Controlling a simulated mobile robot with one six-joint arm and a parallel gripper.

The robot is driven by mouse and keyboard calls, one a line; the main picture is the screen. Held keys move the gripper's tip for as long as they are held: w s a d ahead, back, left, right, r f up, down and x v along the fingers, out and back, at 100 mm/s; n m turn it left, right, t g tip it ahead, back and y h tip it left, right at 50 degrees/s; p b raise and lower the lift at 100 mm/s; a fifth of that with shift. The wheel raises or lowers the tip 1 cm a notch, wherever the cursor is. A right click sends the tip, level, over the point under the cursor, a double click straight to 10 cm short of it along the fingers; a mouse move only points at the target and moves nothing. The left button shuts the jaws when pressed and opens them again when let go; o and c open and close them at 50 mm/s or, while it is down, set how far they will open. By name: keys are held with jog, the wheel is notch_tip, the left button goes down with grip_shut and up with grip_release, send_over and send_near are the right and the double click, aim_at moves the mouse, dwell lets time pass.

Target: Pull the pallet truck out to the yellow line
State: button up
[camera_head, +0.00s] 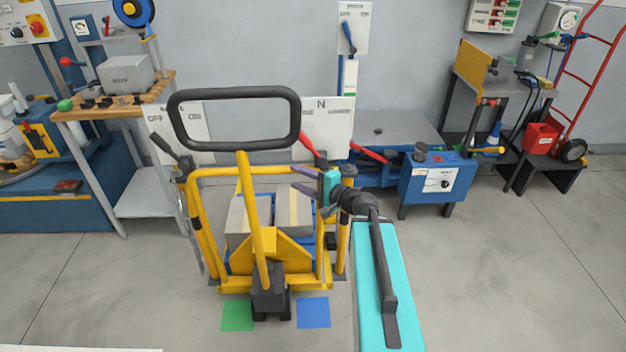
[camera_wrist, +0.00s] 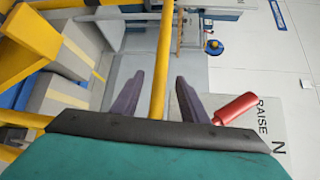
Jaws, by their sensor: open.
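The pallet truck stands in the middle of the head view, with a black loop handle (camera_head: 178,125) on a yellow tiller (camera_head: 252,195) and a dark foot (camera_head: 268,290). Grey boxes (camera_head: 299,208) stand behind the tiller within a yellow frame; where truck and frame divide is unclear. My gripper (camera_head: 303,185) is open, right of the tiller and below the loop handle's right end. In the wrist view, a thin yellow bar (camera_wrist: 162,65) shows between my open fingers (camera_wrist: 158,85); contact cannot be told. No yellow floor line is discernible.
Green (camera_head: 237,315) and blue (camera_head: 313,312) floor squares lie in front. The left foreground floor is mostly clear.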

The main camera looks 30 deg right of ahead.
jog(key=shift+s+r, duration=0.1)
jog(key=shift+r, duration=0.1)
jog(key=shift+p+v, duration=2.7)
jog(key=shift+p, duration=1.75)
jog(key=shift+f, duration=0.1)
jog(key=shift+f, duration=0.1)
